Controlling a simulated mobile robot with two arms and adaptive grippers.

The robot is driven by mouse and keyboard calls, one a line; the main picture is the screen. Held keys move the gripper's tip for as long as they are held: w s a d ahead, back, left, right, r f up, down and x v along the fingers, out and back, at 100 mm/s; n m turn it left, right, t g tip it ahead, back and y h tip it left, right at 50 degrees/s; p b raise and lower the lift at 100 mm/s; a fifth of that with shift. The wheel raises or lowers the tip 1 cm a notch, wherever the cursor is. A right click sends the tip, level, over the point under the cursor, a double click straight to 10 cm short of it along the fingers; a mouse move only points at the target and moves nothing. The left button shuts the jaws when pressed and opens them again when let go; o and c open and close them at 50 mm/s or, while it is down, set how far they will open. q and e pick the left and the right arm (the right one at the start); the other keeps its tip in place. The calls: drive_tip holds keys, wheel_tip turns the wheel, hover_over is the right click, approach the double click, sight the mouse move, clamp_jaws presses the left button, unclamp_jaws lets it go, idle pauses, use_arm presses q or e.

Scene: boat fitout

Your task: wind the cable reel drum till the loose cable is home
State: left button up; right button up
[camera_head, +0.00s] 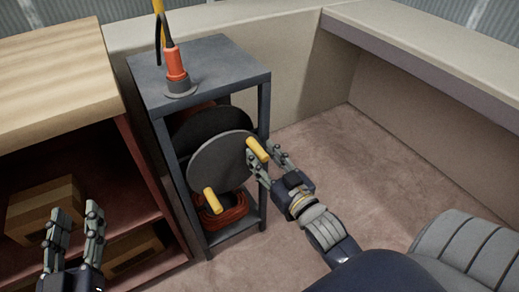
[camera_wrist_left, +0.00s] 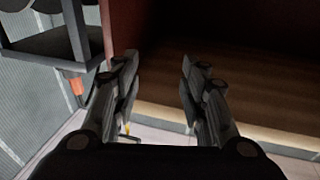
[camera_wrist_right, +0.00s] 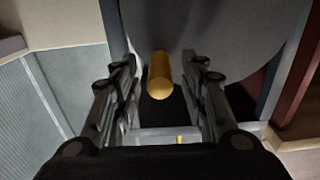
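The cable reel drum is a grey disc (camera_head: 218,163) standing upright in a dark metal frame (camera_head: 262,80). It carries two yellow handles, one at upper right (camera_head: 257,150) and one at lower left (camera_head: 212,201). Loose orange cable (camera_head: 228,213) lies coiled at the bottom of the frame. My right gripper (camera_head: 262,157) is open at the upper-right handle. In the right wrist view this handle (camera_wrist_right: 160,76) lies between the spread fingers (camera_wrist_right: 160,92), with gaps on both sides. My left gripper (camera_head: 75,218) is open and empty, away from the reel.
An orange connector (camera_head: 175,66) with a yellow cable stands on the frame top. A wooden-topped cabinet (camera_head: 55,70) with boxes (camera_head: 45,208) on its shelves stands left of the reel. A beige bench (camera_head: 420,50) runs along the right. Carpet (camera_head: 345,160) between is clear.

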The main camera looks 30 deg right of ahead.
use_arm(q)
drive_tip(key=shift+s+a+f+g+y+p, duration=0.15)
drive_tip(key=shift+f+g, duration=0.4)
drive_tip(key=shift+f, duration=0.55)
drive_tip(key=shift+s+a+f+g+y+p, duration=0.1)
drive_tip(key=shift+a+f+g+y+p, duration=0.15)
drive_tip(key=shift+f+g, duration=0.55)
use_arm(e)
drive_tip(key=shift+w, duration=1.1)
use_arm(q)
drive_tip(key=shift+f+t, duration=0.25)
use_arm(e)
drive_tip(key=shift+c, duration=0.6)
drive_tip(key=c, duration=0.8)
